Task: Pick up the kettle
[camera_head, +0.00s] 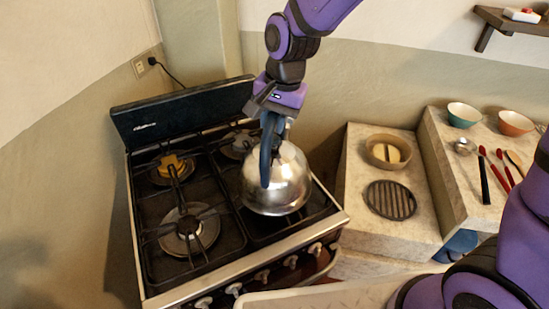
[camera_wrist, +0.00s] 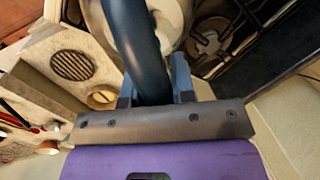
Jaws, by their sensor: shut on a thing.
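The kettle (camera_head: 284,184) is a shiny silver dome with a dark blue handle (camera_head: 266,158) arching over its top. It is over the right front part of the black stove (camera_head: 149,250); I cannot tell whether it touches the grate. My gripper (camera_head: 272,124) reaches down from above and is shut on the handle. In the wrist view the blue handle (camera_wrist: 136,45) runs between the two fingers of my gripper (camera_wrist: 154,88), and part of the silver kettle body (camera_wrist: 171,22) shows behind it. The far side of the kettle is hidden.
Right of the stove, a stone counter (camera_head: 357,223) holds a brown bowl (camera_head: 377,150) with something yellow inside and a round dark grill (camera_head: 391,200). A higher counter carries a teal bowl (camera_head: 463,115), an orange bowl (camera_head: 515,123) and utensils. A wall shelf (camera_head: 510,22) is at upper right.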

